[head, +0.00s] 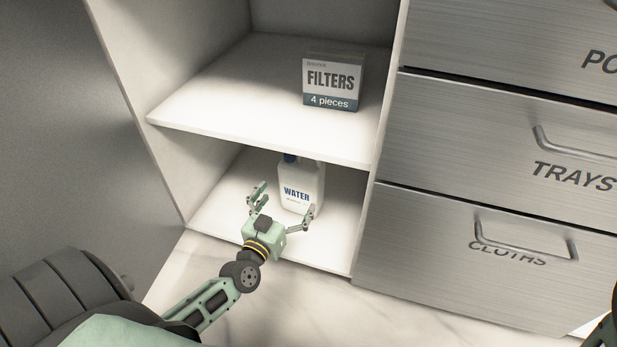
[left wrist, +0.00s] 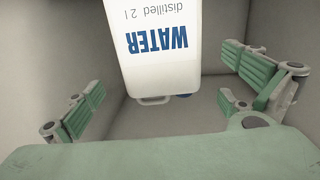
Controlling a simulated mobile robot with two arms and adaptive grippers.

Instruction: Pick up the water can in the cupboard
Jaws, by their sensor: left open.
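The water can (head: 300,184) is a white container with blue "WATER" lettering and a blue cap. It stands upright on the bottom level of the open cupboard (head: 255,120), its top partly hidden by the shelf above. My left gripper (head: 284,202) is open in front of the can, with its fingers spread to either side. In the left wrist view the can (left wrist: 150,45) appears upside down between the open fingers, apart from them. My right gripper does not show; only a bit of my arm is at the lower right edge of the head view.
A box of filters (head: 332,82) stands on the shelf (head: 225,108) above the can. Closed metal drawers (head: 470,195) with protruding handles stand to the right. The cupboard's side walls and the shelf edge bound the space around the gripper. Pale marble-like floor (head: 290,300) lies in front.

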